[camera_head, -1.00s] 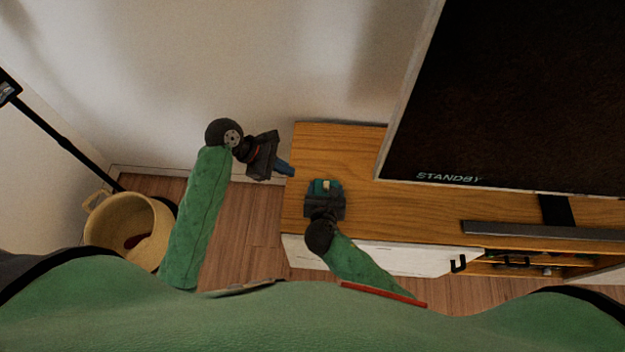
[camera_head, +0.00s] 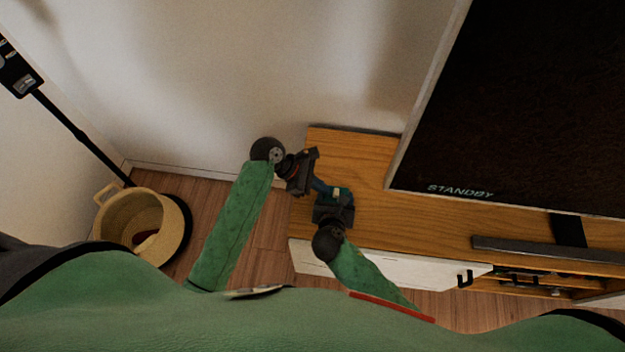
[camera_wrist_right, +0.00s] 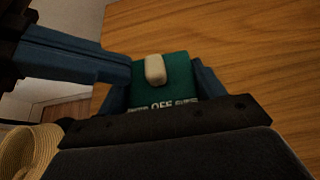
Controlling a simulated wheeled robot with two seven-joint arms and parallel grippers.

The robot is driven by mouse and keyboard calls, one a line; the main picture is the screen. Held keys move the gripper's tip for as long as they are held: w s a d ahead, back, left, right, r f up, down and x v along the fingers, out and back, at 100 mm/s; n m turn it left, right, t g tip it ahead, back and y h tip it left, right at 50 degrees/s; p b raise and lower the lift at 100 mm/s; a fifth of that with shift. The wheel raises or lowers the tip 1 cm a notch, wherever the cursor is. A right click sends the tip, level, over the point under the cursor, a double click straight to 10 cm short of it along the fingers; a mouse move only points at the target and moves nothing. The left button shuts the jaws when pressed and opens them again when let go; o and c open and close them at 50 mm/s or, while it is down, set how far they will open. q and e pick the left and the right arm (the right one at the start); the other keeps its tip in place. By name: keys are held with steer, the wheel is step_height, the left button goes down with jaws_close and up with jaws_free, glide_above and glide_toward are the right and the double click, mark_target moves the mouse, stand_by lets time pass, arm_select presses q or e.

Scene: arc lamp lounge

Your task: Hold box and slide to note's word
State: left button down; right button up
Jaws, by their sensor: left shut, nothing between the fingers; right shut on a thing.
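A small teal box (camera_head: 343,190) sits at the left end of the wooden cabinet top. In the right wrist view, the teal box (camera_wrist_right: 178,76) has a cream slider knob (camera_wrist_right: 155,69) and white lettering; "OFF" is readable, the words beside it are not. My right gripper (camera_head: 336,203) is shut on the box, one blue finger on each side. My left gripper (camera_head: 321,187) is shut and empty, its blue fingertips at the box's left edge. In the right wrist view the left fingertips (camera_wrist_right: 126,70) are just left of the knob; I cannot tell if they touch the box. No note shows.
A large dark screen reading "STANDBY" (camera_head: 460,191) stands on the wooden cabinet (camera_head: 375,215), with a dark bar (camera_head: 540,250) in front. A woven basket (camera_head: 135,225) and a black pole (camera_head: 65,120) are at the left. The wall is behind.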

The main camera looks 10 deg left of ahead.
arm_select(q)
steer(key=shift+d+f, duration=0.25)
steer(key=shift+d, duration=0.1)
steer(key=shift+d, duration=1.55)
arm_select(e)
steer(key=shift+a, duration=0.1)
arm_select(q)
steer(key=v, duration=1)
steer(key=shift+a, duration=0.1)
arm_select(e)
steer(key=o, duration=1.3)
steer(key=shift+c, duration=0.2)
